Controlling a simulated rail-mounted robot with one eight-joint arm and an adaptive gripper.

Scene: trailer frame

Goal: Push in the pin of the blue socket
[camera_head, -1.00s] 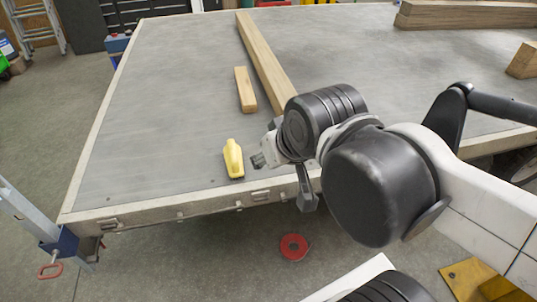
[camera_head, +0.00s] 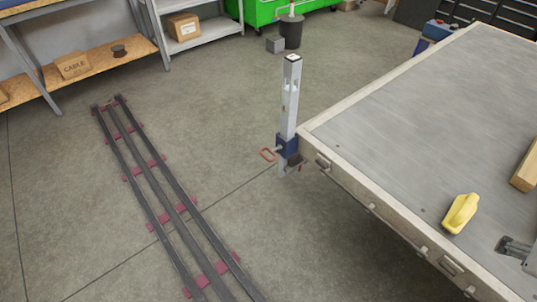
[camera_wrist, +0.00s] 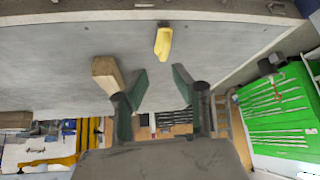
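The blue socket (camera_head: 288,146) sits at the near-left corner of the trailer in the head view, around a grey upright post (camera_head: 290,95). A pin with a red loop handle (camera_head: 268,154) sticks out on the socket's left side. My gripper (camera_wrist: 160,76) is open and empty in the wrist view, its two dark green fingers apart. In the head view only part of my gripper shows at the right edge, over the trailer bed, well to the right of the socket.
A yellow object (camera_head: 461,213) and a wooden block (camera_head: 526,168) lie on the trailer bed (camera_head: 400,130). The trailer's side edge has metal latches. Dark rails with red crosspieces (camera_head: 165,190) lie on the floor at left. The floor between rails and socket is clear.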

